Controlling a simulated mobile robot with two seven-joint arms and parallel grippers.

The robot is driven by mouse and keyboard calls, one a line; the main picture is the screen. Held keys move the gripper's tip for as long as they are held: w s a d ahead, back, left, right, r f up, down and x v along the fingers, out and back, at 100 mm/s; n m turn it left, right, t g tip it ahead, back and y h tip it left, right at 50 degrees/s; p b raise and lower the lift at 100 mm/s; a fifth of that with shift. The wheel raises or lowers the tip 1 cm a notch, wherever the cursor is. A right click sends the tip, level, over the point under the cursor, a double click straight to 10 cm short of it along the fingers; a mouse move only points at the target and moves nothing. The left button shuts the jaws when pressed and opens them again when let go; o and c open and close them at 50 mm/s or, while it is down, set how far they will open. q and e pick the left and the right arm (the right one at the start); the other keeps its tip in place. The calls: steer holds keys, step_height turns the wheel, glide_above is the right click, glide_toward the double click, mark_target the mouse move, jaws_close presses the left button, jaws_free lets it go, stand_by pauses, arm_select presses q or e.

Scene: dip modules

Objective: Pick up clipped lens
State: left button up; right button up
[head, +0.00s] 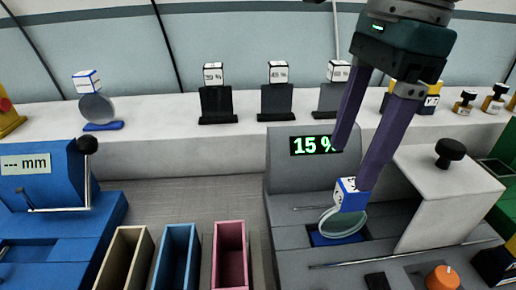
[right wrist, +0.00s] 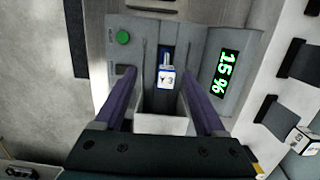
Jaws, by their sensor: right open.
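The clipped lens (head: 343,222) is a round, pale greenish disc with a white and blue marked cube clip (head: 350,194) on top. It stands in the grey measuring device (head: 290,175), whose display reads 15 %. In the right wrist view the clip (right wrist: 167,81) shows from above between the fingers, and the disc is mostly hidden below it. My left gripper is not in view.
Another clipped lens (head: 97,108) stands at the back left on a white ledge (head: 150,125). Black holders with percent-marked cubes (head: 278,72) line the ledge. A blue device (head: 50,200) and tan, blue and pink bins (head: 231,250) are left; a white block with a black knob (head: 450,150) is right.

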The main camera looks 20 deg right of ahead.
mark_target(349, 202)
steer(key=d, duration=0.1)
steer(key=d+f+h, duration=0.1)
steer(key=d, duration=0.1)
steer(key=shift+w+f+h, duration=0.25)
steer(key=shift+w+h, duration=0.05)
steer(key=shift+w, duration=0.1)
step_height(349, 202, down, 3)
steer(key=shift+s+f, duration=0.15)
steer(key=f, duration=0.3)
steer(key=f+p, duration=0.1)
steer(key=f, duration=0.1)
steer(key=shift+a+f, duration=0.35)
jaws_close()
